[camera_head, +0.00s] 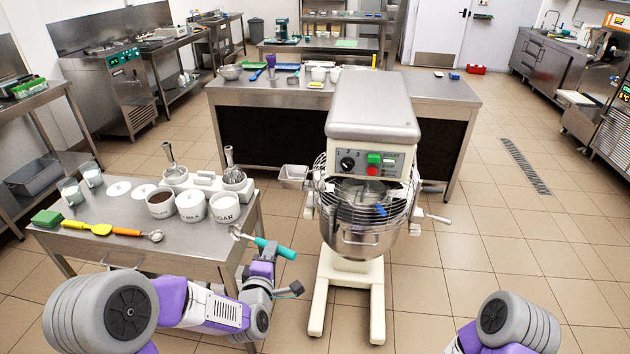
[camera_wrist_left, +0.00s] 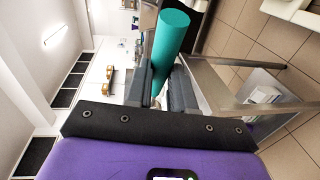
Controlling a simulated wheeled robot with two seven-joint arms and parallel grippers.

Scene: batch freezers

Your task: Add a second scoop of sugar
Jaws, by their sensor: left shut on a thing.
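My left gripper (camera_head: 264,262) is shut on the teal handle of a scoop (camera_head: 275,249). The handle also shows between the fingers in the left wrist view (camera_wrist_left: 172,40). The scoop's metal end (camera_head: 236,232) points left, at the table's right edge, just in front of the white sugar tub (camera_head: 225,214). I cannot tell whether the scoop holds anything. The sugar tub is the rightmost of three tubs. The mixer (camera_head: 370,120) stands to the right on the floor, with its metal bowl (camera_head: 352,240) behind a wire guard. My right gripper is outside the views.
The steel table (camera_head: 190,245) also holds a brown-filled tub (camera_head: 160,204), a milk tub (camera_head: 191,206), an orange-handled scoop (camera_head: 128,232), a yellow spatula (camera_head: 99,229), a green sponge (camera_head: 46,218) and glasses. A gap of open floor lies between table and mixer.

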